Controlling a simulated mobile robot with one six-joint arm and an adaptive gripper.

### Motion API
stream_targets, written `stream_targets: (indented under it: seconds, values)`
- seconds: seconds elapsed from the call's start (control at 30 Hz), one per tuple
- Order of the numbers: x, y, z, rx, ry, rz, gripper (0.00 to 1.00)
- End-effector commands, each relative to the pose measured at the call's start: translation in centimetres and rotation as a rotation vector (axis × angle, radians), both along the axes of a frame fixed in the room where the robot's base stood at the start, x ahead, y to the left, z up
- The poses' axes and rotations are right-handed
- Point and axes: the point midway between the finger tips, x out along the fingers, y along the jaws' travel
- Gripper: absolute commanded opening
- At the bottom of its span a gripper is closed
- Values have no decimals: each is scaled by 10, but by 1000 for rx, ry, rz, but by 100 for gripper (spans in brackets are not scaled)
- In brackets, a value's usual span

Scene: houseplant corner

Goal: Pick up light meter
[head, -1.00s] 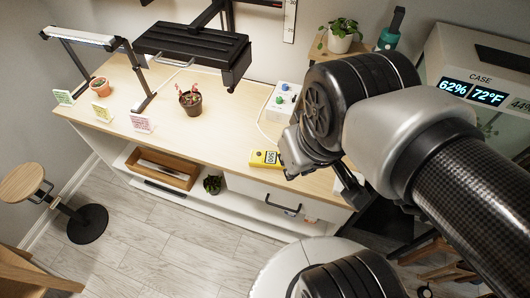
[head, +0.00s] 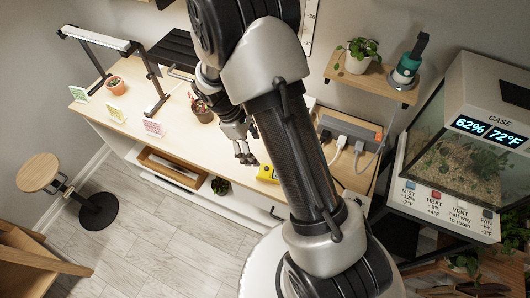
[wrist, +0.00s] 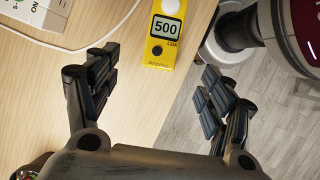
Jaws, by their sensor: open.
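The light meter (wrist: 158,51) is yellow, with a screen reading 500 and the word LUX. In the wrist view it lies on the wooden bench top near its edge, ahead of and between the fingers. In the head view the light meter (head: 267,173) is partly hidden behind my arm. My gripper (wrist: 155,92) is open and empty, with its fingers spread wide. In the head view my gripper (head: 246,159) is above the bench, just left of the meter. I cannot tell its exact height.
A white control box (wrist: 38,10) with a cable lies left of the meter. A potted plant (head: 202,110) stands on the bench behind my gripper. A power strip (head: 347,130) with plugs lies at the right. The floor (head: 150,235) before the bench is clear.

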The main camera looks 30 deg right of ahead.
Motion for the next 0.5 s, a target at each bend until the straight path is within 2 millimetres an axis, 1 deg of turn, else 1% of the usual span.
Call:
stream_targets:
  seconds: [0.17, 0.4, 0.5]
  values:
    - [-3, -4, -19, -1, 19, 17, 75]
    - [-14, -16, -58, -1, 19, 15, 75]
    - [-16, -19, -68, -1, 18, 15, 75]
